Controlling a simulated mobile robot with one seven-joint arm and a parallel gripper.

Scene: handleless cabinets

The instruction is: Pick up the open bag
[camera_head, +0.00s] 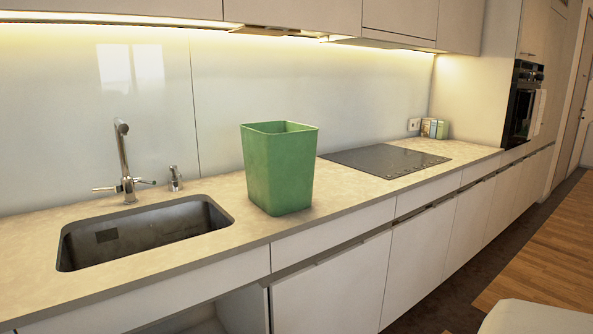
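A green open-topped container (278,172) stands upright on the countertop between the sink and the hob; it looks like a bin, and it is the only thing in view that could be the open bag. Its sides narrow toward the base and its rim faces up. Its inside is mostly hidden by the front wall. My gripper is not in view.
A sink (145,236) with a tap (124,165) and soap dispenser (175,179) is left of the container. A black hob (385,160) is to its right. Small boxes (434,128) stand near the wall. Handleless cabinets (333,285) run below the countertop (240,250).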

